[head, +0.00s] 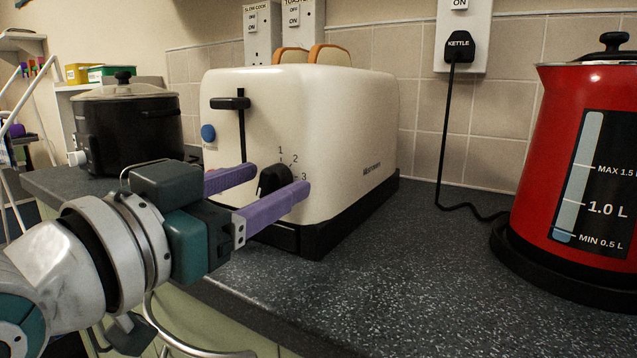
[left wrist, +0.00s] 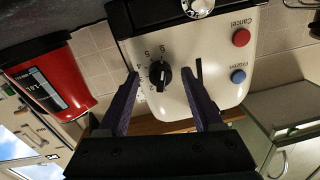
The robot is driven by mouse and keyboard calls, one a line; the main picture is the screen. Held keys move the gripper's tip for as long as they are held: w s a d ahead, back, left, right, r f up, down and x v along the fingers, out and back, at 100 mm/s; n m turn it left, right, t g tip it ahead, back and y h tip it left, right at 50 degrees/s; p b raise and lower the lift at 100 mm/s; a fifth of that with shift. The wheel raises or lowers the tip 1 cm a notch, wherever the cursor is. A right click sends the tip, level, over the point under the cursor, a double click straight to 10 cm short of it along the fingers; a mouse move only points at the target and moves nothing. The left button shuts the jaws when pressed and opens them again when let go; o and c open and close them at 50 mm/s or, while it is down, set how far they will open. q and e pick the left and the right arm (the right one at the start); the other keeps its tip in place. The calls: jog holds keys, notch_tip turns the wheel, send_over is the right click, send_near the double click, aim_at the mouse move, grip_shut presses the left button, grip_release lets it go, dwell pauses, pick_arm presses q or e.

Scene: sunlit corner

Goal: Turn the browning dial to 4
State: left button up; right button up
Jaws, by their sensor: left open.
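The cream toaster (head: 345,110) stands on the counter, its control face towards me. Its black browning dial (head: 274,180) sits low on that face, with the numbers 1, 2 and 3 readable beside it. In the left wrist view the dial (left wrist: 161,76) shows with printed numbers around it. I cannot tell surely which number it points at. My left gripper (head: 280,178) is open, its purple fingers on either side of the dial. In the left wrist view the fingers (left wrist: 161,80) flank the dial with gaps. Whether they touch it is unclear. My right gripper is not in view.
The toaster has a black lever (head: 230,103) and a blue button (head: 208,132); a red Cancel button (left wrist: 241,37) shows in the left wrist view. A black slow cooker (head: 130,130) stands left, a red kettle (head: 545,150) right. Counter (head: 400,270) between toaster and kettle is mostly clear.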

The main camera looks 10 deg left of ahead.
pick_arm(q)
grip_shut()
dwell(0.3)
dwell(0.3)
jog(key=shift+r+n+p, duration=0.2)
jog(key=shift+n+p, duration=0.5)
jog(key=shift+p, duration=0.3)
jog(key=shift+n+p, duration=1.2)
jog(key=shift+p, duration=0.05)
jog(key=n+p, duration=0.2)
jog(key=n, duration=0.1)
jog(key=shift+a+n+p, duration=0.1)
jog(key=shift+n+p, duration=0.2)
jog(key=n+p, duration=0.1)
jog(key=n, duration=0.2)
jog(key=shift+g+p, duration=0.3)
jog(key=shift+f+n+p, duration=0.15)
jog(key=shift+n+p, duration=0.2)
jog(key=shift+n, duration=1.95)
